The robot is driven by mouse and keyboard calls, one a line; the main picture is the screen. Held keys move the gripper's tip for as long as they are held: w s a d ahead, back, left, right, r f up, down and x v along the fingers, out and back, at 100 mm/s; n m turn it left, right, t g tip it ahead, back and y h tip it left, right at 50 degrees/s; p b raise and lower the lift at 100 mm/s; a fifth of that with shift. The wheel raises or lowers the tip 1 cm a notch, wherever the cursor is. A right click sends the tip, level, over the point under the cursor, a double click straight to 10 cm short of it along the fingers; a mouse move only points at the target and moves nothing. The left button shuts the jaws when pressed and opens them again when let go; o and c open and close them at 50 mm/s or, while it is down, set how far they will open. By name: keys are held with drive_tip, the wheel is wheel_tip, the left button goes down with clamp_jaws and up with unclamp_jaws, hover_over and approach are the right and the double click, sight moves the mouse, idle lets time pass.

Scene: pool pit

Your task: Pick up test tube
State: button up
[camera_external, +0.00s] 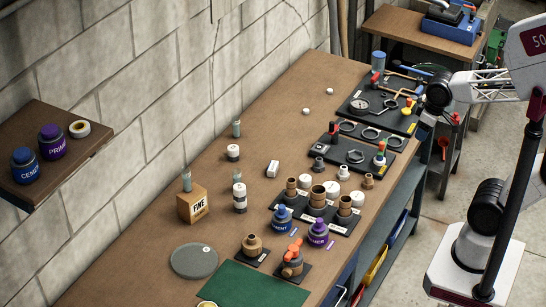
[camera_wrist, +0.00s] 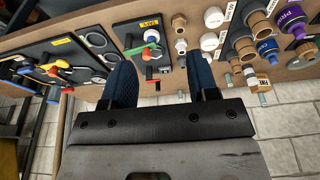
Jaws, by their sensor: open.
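A small grey-green, tube-like piece (camera_external: 186,181) stands upright at or just behind the top of the tan "FINE" box (camera_external: 193,206); I cannot tell which. A similar tube (camera_external: 236,128) stands farther back near the wall. In the wrist view, a small tube-like piece (camera_wrist: 262,98) shows beside the "FINE" box (camera_wrist: 262,83), near the wall edge. My gripper (camera_wrist: 162,76) is open and empty, its two blue fingertips apart above the bench, over the small black board. Nothing touches the tubes.
The bench (camera_external: 150,248) holds black boards with brown fittings, a blue jar (camera_external: 282,220), a purple jar (camera_external: 318,233) and black-and-white cylinders (camera_external: 239,197). A gauge board (camera_external: 375,105) is at the back. A wall shelf (camera_external: 75,150) juts out left. The bench's far middle is fairly clear.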

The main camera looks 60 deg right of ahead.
drive_tip(key=shift+o, duration=0.4)
drive_tip(key=shift+w, duration=0.15)
drive_tip(key=w+a+r+n, duration=0.1)
drive_tip(key=w+a+n, duration=0.2)
drive_tip(key=w, duration=0.7)
drive_tip(key=w+a+n+g, duration=0.1)
drive_tip(key=w+a+n, duration=0.15)
drive_tip(key=w, duration=0.75)
drive_tip(key=w+a+r+n, duration=0.15)
drive_tip(key=w+a, duration=0.25)
drive_tip(key=w, duration=0.7)
drive_tip(key=w+a+f+n, duration=0.2)
drive_tip(key=w+a+f, duration=0.3)
drive_tip(key=w, duration=0.3)
drive_tip(key=w+a+f+n+g, duration=0.1)
drive_tip(key=w+a+f+n, duration=0.2)
drive_tip(key=w+a+f, duration=0.3)
drive_tip(key=w+a+f+n, duration=0.3)
drive_tip(key=w+a+f, duration=0.2)
drive_tip(key=w, duration=0.4)
drive_tip(key=shift+w+a+f+g, duration=0.15)
drive_tip(key=shift+w+a+g, duration=0.15)
drive_tip(key=shift+a, duration=0.15)
drive_tip(key=shift+f, duration=0.1)
